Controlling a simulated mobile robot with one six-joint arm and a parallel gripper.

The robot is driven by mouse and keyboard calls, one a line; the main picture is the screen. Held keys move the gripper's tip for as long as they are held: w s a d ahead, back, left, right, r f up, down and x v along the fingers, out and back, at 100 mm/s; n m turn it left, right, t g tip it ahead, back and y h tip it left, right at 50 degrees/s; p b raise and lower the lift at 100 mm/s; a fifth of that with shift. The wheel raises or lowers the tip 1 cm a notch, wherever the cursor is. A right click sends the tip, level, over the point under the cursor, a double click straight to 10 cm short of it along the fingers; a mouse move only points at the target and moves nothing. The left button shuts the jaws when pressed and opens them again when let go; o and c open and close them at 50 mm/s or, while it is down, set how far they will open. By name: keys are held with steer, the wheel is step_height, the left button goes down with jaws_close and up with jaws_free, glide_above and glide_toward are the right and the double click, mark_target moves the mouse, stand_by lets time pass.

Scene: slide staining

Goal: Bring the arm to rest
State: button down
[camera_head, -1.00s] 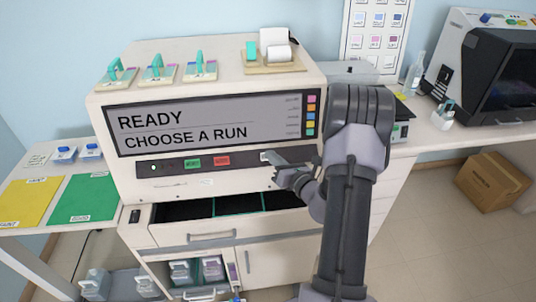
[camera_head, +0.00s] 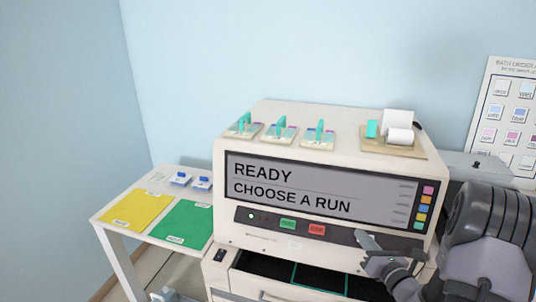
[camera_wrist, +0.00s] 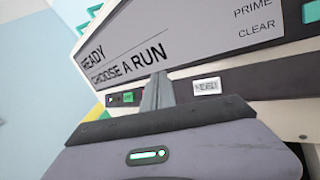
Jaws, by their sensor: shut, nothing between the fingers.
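My gripper (camera_head: 366,241) is in front of the staining machine (camera_head: 250,170), at the right end of the button strip below its screen. The fingers are shut with nothing between them. In the wrist view the closed fingers (camera_wrist: 156,92) point at the strip under the screen; I cannot tell whether they touch it. The screen (camera_head: 330,190) reads "READY" and "CHOOSE A RUN". A green button (camera_head: 288,224) and a red button (camera_head: 316,230) sit on the strip to the left of my gripper. My arm comes in from the lower right.
An open drawer (camera_head: 262,264) with dark compartments juts out below my gripper. A side table (camera_head: 110,222) at left holds a yellow mat (camera_head: 136,208) and a green mat (camera_head: 182,222).

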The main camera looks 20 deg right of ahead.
steer(key=s+a+r+n+g+y+b, duration=0.1)
steer(key=a+r+n+g+y, duration=0.35)
steer(key=a, duration=0.75)
steer(key=s+a+r+n+g+y, duration=0.15)
steer(key=a+r+n+y, duration=0.4)
steer(key=a+n, duration=0.6)
steer(key=s+a+n+g+b, duration=0.1)
steer(key=s+a+n+g, duration=0.7)
steer(key=s+a, duration=0.4)
steer(key=s+d+n+t+h+b, duration=0.1)
steer(key=s+d+n+t+h, duration=0.1)
steer(key=s+d+n+h, duration=0.2)
steer(key=s+n+h, duration=0.3)
steer(key=s+n, duration=0.2)
steer(key=n, duration=0.2)
steer(key=shift+r+t+h, duration=0.3)
steer(key=shift+s, duration=0.1)
